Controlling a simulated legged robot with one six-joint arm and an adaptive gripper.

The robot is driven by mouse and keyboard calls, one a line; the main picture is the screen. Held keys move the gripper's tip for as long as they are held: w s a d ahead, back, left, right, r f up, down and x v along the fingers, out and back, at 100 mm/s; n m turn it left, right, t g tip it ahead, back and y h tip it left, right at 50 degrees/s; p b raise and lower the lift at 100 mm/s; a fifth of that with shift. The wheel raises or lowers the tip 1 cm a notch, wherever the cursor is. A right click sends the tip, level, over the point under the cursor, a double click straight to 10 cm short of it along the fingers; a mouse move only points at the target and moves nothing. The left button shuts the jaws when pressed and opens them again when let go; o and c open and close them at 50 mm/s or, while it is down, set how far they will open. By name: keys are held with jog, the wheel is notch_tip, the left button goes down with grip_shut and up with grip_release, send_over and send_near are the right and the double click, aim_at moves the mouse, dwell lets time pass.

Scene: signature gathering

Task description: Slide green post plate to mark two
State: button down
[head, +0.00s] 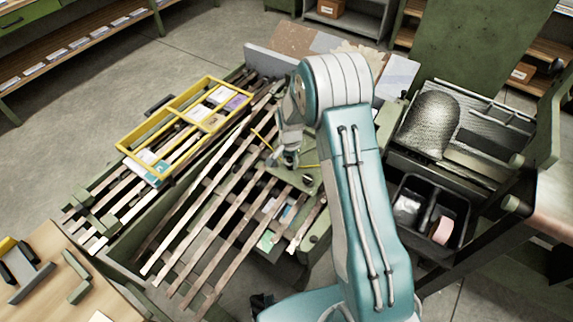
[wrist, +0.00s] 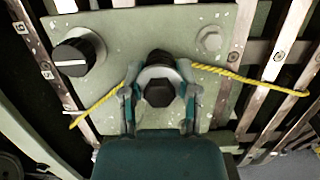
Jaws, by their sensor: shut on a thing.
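The green post plate (wrist: 115,35) lies across the wooden slats in the wrist view. It carries a dark post with a hexagonal top (wrist: 159,92), a black knob (wrist: 77,52) at left and a pale round button (wrist: 209,40) at right. My gripper (wrist: 160,82) is shut on the post, one finger on each side. A yellow cord (wrist: 245,79) runs past the post to both sides. Small marks (wrist: 45,75) show on the left slat, too small to read surely. In the head view my gripper (head: 287,158) is at the plate (head: 309,182), which my arm partly hides.
A yellow divided frame (head: 128,142) with packets lies on the slats at left. A black bin (head: 462,206) and a metal rack (head: 485,165) stand at right. A wooden table (head: 95,285) is at front left. Open floor (head: 215,40) shows behind.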

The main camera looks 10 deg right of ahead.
jog(key=shift+c, duration=1.8)
grip_release()
jog(key=shift+w+d+r, duration=0.1)
jog(key=shift+w, duration=0.15)
notch_tip(320, 180, up, 12)
jog(key=shift+f, duration=0.1)
jog(key=s+r+n+t, duration=0.1)
jog(key=s+r+n, duration=0.1)
jog(key=s+r, duration=0.55)
jog(key=s+r+n+t, duration=0.2)
jog(key=s+r, duration=0.2)
jog(key=r, duration=0.6)
jog(key=s+r+n+t, duration=0.1)
jog(key=s+r+n, duration=0.1)
jog(key=s, duration=0.7)
jog(key=s+d+r+n+t, duration=0.1)
jog(key=s+r+n, duration=0.2)
jog(key=s, duration=0.7)
jog(key=shift+d+t, duration=0.3)
